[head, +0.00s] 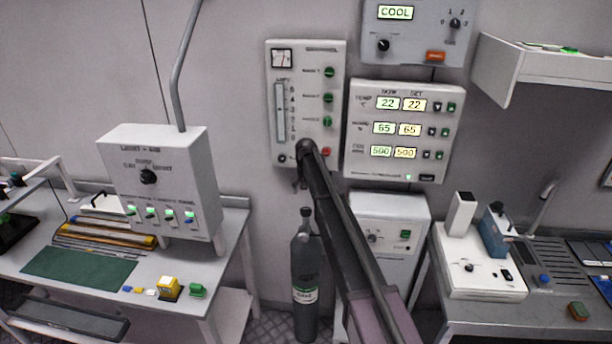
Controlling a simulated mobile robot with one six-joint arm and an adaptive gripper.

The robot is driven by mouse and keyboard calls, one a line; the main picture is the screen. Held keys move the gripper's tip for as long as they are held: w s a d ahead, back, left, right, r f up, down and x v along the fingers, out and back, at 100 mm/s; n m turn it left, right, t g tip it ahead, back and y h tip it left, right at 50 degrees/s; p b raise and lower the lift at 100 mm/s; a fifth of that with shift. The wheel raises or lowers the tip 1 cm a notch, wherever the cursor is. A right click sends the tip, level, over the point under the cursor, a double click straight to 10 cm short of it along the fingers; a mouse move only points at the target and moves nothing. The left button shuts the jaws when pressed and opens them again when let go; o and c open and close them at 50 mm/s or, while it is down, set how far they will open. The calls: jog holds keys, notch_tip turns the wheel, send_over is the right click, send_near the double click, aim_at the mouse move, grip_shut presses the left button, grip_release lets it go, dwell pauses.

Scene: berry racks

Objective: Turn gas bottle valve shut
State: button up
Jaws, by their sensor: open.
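The gas bottle (303,265) is a dark grey cylinder with a pale label, standing upright on the floor between the two benches. Its valve (306,212) is a small dark knob on top of the neck. My arm reaches up from the lower right and crosses in front of the bottle's right side. My gripper (299,186) is small and dark at the arm's far end, pointing down. In the picture it appears above the valve, with a gap between them. It is open and appears empty. How far it is from the valve in depth, I cannot tell.
A wall panel with a flow gauge (279,112) is behind my gripper. A white cabinet (400,212) stands right of the bottle, partly behind my arm. The left bench (190,262) and right bench (480,318) flank the bottle. Some floor (268,325) shows left of it.

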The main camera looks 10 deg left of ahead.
jog(key=shift+r+p, duration=2.45)
jog(key=shift+r, duration=0.3)
jog(key=s+d+f+b, duration=0.2)
jog(key=s+d, duration=0.7)
jog(key=s, duration=0.5)
jog(key=s+d+f+b, duration=0.2)
jog(key=s+d, duration=0.7)
jog(key=s, duration=0.5)
jog(key=s+d+f+m+b, duration=0.1)
jog(key=s+d+f+b, duration=0.1)
jog(key=s+d, duration=0.7)
jog(key=s, duration=0.5)
jog(key=shift+d+f+b, duration=0.15)
jog(key=shift+f+b, duration=0.2)
jog(key=shift+w, duration=0.1)
jog(key=shift+c, duration=0.2)
